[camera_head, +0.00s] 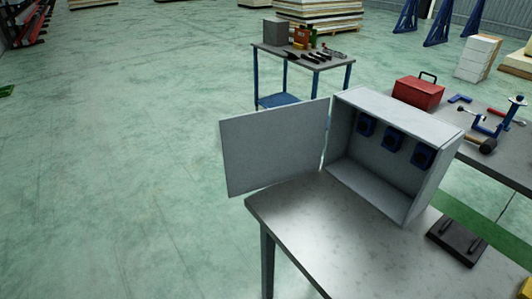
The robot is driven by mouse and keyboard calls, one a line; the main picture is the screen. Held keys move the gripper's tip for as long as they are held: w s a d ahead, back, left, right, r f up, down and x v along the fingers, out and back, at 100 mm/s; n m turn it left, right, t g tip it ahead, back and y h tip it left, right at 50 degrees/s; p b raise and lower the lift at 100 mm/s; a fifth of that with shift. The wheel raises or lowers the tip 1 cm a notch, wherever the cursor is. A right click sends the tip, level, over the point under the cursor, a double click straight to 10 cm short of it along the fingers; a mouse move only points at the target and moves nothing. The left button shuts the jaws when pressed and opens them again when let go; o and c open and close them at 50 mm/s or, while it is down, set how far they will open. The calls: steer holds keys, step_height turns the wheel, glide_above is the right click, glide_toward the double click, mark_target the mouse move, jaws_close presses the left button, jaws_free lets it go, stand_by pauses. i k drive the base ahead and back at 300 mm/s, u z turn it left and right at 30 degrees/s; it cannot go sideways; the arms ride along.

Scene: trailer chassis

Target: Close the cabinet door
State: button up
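A grey metal cabinet (411,120) stands on a grey workbench at the right of the head view. Its front is open, and several dark blue fittings show along its inside back wall. The cabinet door (273,148) is a flat grey panel. It stands wide open, swung out to the left from the cabinet's left edge, and reaches past the bench's left edge over the floor. No handle shows on the side of the door that I see. My gripper is not in view.
The workbench (330,230) has bare room in front of the cabinet. A black device (457,240) lies at its right. Behind are a red toolbox (418,92), hand tools on another bench, and a blue-legged table (303,62). Open green floor (120,180) spreads left.

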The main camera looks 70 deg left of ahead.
mark_target(262, 149)
steer(key=k, duration=0.15)
steer(key=u, duration=3.6)
steer(key=i, duration=3.2)
steer(key=z, duration=3.5)
steer(key=i, duration=0.1)
